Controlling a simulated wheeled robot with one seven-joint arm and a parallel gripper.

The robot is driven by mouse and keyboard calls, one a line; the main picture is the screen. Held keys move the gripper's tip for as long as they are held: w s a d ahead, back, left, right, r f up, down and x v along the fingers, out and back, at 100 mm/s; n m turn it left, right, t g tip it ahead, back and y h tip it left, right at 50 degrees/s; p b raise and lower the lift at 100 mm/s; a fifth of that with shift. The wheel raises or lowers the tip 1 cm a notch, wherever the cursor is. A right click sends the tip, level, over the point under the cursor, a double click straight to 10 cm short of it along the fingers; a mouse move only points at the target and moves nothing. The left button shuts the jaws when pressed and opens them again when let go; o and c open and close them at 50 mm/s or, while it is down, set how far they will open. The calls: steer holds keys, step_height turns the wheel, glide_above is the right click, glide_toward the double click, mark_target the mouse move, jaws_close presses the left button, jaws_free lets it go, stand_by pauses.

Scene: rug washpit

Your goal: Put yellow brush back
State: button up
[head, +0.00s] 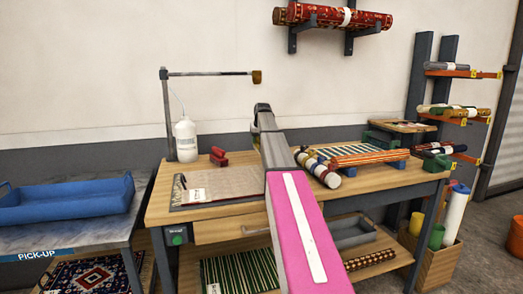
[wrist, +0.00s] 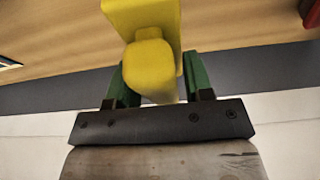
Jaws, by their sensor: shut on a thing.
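The yellow brush (wrist: 148,55) shows in the wrist view, with a block-like body at the top edge and a rounded yellow part between the fingers. My gripper (wrist: 158,80) has green fingers, one on each side of the brush, and is shut on it. In the head view my arm reaches over the wooden bench (head: 225,204) and hides the gripper and the brush. I cannot tell whether the brush touches the bench top.
A red brush-like object (head: 218,157) lies on the bench, left of my arm. A white bottle (head: 186,139) stands at the back left by a post. Rolled rugs (head: 318,167) lie just right of my arm. A blue tray (head: 66,199) sits on the left table.

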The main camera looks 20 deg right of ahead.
steer(key=shift+w+d+f, duration=0.3)
steer(key=shift+d+f, duration=0.35)
steer(key=shift+d, duration=0.2)
steer(key=shift+f, duration=1.9)
steer(key=shift+f, duration=0.1)
steer(key=o, duration=1)
steer(key=v, duration=1.2)
